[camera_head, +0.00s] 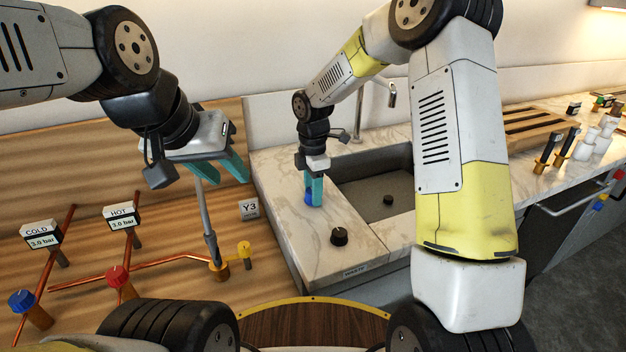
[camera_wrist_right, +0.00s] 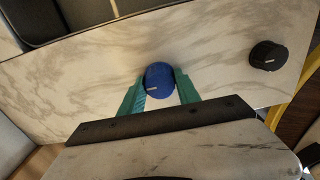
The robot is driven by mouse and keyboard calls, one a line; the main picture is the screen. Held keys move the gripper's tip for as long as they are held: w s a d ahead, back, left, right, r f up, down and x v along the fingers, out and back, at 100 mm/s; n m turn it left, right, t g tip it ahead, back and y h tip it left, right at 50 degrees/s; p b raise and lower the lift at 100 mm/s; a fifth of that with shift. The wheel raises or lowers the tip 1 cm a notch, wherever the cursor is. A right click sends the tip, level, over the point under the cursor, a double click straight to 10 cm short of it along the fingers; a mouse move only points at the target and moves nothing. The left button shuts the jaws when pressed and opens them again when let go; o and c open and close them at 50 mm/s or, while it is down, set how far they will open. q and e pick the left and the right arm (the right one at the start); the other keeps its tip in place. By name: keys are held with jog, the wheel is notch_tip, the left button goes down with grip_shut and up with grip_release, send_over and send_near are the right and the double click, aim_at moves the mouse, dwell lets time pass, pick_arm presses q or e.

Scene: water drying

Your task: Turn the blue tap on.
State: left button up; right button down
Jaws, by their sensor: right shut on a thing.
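The blue tap knob (camera_wrist_right: 159,79) sits on the marble counter beside the sink, with a pale mark on its top. It also shows in the head view (camera_head: 309,198), partly hidden by my right gripper. My right gripper (camera_head: 314,190) points down at it, and its teal fingers are shut on the knob from both sides in the right wrist view (camera_wrist_right: 159,90). My left gripper (camera_head: 222,172) hangs over the wooden board at the left, its teal fingers apart. A grey rod-like tool stands below it, and I cannot tell whether the fingers touch it.
A black knob (camera_head: 339,236) stands on the counter in front of the sink (camera_head: 365,185). A blue valve (camera_head: 21,301), a red valve (camera_head: 115,276) and copper pipes with COLD and HOT gauges are on the wooden board. A wooden rack (camera_head: 530,125) lies at the right.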

jog(key=m, duration=0.4)
jog(key=shift+m, duration=0.4)
jog(key=m, duration=0.4)
jog(key=shift+m, duration=0.3)
jog(key=m, duration=0.4)
jog(key=shift+m, duration=2.1)
jog(key=c, duration=0.9)
grip_release()
jog(key=shift+o, duration=0.2)
